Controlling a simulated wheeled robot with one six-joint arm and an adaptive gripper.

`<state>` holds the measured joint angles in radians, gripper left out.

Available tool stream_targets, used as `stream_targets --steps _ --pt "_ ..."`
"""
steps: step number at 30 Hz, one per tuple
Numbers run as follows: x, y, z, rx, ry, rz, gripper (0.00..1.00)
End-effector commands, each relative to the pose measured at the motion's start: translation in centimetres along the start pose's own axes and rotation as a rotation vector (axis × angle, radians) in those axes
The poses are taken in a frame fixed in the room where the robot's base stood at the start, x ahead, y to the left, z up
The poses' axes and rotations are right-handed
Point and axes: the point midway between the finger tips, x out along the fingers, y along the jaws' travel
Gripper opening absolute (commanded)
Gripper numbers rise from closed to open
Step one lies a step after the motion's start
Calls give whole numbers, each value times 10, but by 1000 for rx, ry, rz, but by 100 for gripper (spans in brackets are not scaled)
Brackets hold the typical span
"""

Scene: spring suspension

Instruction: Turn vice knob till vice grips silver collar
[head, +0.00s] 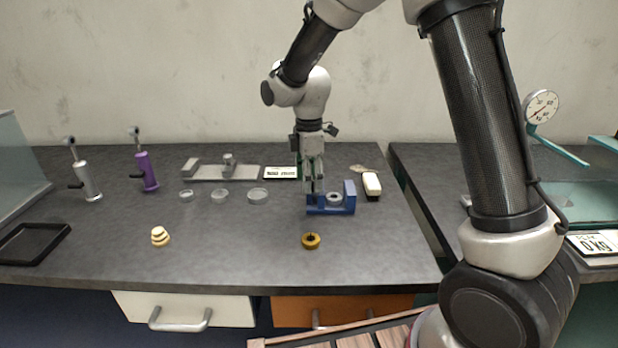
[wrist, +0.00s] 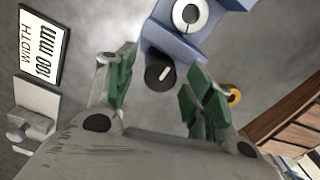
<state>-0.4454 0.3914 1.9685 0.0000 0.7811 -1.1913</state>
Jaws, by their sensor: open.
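The blue vice (head: 330,209) stands on the dark worktop right of centre; it also shows at the top of the wrist view (wrist: 192,45). The silver collar (head: 334,197) sits in the vice between its jaws, and shows as a pale ring in the wrist view (wrist: 187,14). The black vice knob (wrist: 160,74) with a white mark is at the vice's near end in the wrist view. My gripper (head: 313,187) points down at the vice's left end. In the wrist view its green fingers (wrist: 155,92) are apart, one on each side of the knob. I cannot tell whether they touch it.
A brass ring (head: 311,241) lies in front of the vice. A width display (head: 280,173) and a silver slide gauge (head: 221,172) are behind left. Clear dishes (head: 219,196) stand left, a white-topped block (head: 372,185) right. The front worktop is mostly free.

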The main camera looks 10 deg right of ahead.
Motion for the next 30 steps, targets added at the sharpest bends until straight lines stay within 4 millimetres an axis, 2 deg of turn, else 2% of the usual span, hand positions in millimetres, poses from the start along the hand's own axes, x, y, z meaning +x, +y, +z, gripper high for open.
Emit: stream_targets --steps 4,9,11,12,23,30 --pt "0 0 0 0 0 0 51" --pt "0 0 0 0 0 0 20" --pt "0 0 0 0 0 0 9" --pt "0 0 0 0 0 0 7" --pt "0 0 0 53 0 0 7" --pt "-1 0 0 208 0 0 7"
